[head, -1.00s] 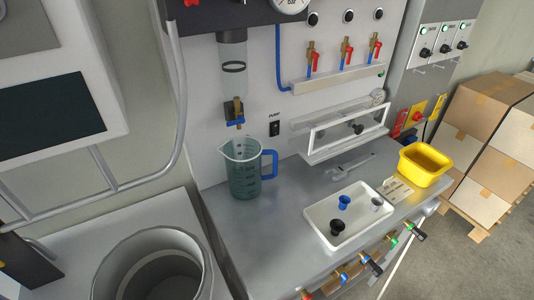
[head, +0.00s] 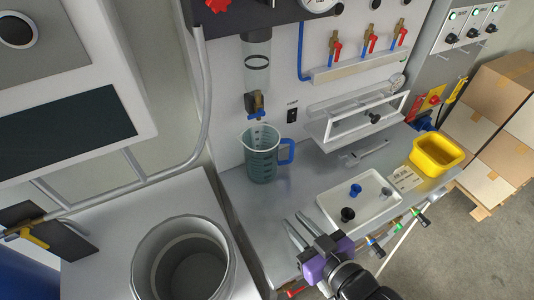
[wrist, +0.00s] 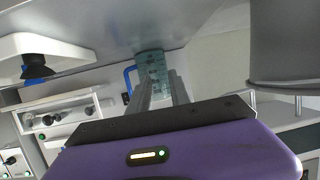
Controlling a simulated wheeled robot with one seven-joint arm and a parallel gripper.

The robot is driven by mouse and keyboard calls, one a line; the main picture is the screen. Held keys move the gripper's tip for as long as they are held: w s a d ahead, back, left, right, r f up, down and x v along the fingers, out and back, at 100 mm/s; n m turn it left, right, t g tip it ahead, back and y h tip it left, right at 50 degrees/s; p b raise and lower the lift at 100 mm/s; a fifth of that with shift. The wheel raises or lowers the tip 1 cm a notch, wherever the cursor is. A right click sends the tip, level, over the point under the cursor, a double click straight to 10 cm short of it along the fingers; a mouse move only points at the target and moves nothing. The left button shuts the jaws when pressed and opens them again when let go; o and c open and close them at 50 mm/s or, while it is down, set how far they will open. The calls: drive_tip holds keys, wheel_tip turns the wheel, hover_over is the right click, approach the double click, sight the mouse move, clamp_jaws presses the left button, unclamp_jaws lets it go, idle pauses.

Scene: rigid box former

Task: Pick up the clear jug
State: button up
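The clear jug (head: 262,160), tinted blue-green with dark markings and a blue handle on its right, stands upright on the grey metal bench below a clear cylinder with a tap. It also shows in the wrist view (wrist: 150,66), beyond the fingers. My gripper (head: 294,229), purple with two grey fingers, is above the front of the bench, short of the jug and apart from it. The fingers are spread with a gap between them and nothing in it. In the wrist view my gripper (wrist: 160,92) points toward the jug, and its fingers partly cover it.
A white tray (head: 330,204) with black and blue knobs lies right of my gripper. A yellow tub (head: 437,156) stands at the bench's right end. A large grey round vessel (head: 150,255) is at the left. The bench between gripper and jug looks clear.

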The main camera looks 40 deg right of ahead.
drive_tip(key=m+g+h, duration=0.1)
drive_tip(key=m+h, duration=0.1)
approach(293, 152)
drive_tip(key=a+f, duration=0.1)
drive_tip(key=w+a+f, duration=0.1)
drive_tip(key=a+f, duration=0.1)
drive_tip(key=a, duration=0.1)
drive_tip(key=shift+w+f, duration=0.3)
drive_tip(key=shift+f, duration=0.1)
drive_tip(key=shift+m+g+h, duration=0.5)
drive_tip(key=shift+m+h, duration=0.1)
drive_tip(key=w+d, duration=0.1)
drive_tip(key=d, duration=0.1)
drive_tip(key=w+d+r, duration=0.1)
drive_tip(key=d, duration=0.1)
drive_tip(key=w+d, duration=0.2)
drive_tip(key=shift+w+r, duration=0.15)
drive_tip(key=shift+r, duration=0.15)
drive_tip(key=shift+p+x, duration=0.8)
drive_tip(key=shift+x, duration=2.9)
clamp_jaws()
